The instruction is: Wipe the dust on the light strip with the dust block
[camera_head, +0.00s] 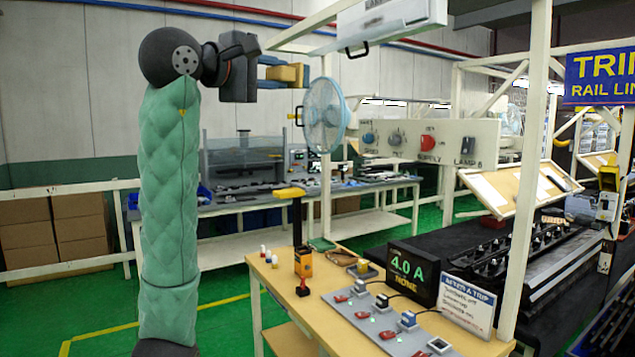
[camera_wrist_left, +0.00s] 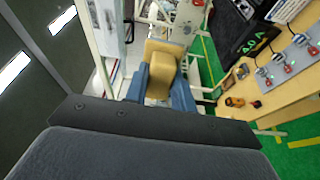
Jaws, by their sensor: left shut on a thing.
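My left gripper (camera_head: 279,73) is raised high at the upper left in the head view, its blue fingers shut on the tan dust block (camera_head: 291,75). In the left wrist view the block (camera_wrist_left: 160,68) sits between the two blue fingers (camera_wrist_left: 163,90), clear of any surface. A white hanging housing (camera_head: 388,22), partly cut off at the top of the head view, is to the right of and above the block; it seems to be the light strip. I cannot make out dust on it. My right gripper is not in view.
A white control panel (camera_head: 430,140) with knobs stands below the housing, beside a blue fan (camera_head: 324,115). A white post (camera_head: 528,170) rises at the right. The wooden table (camera_head: 262,285) below holds a display (camera_head: 413,273), a trip sign (camera_head: 467,305) and switches.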

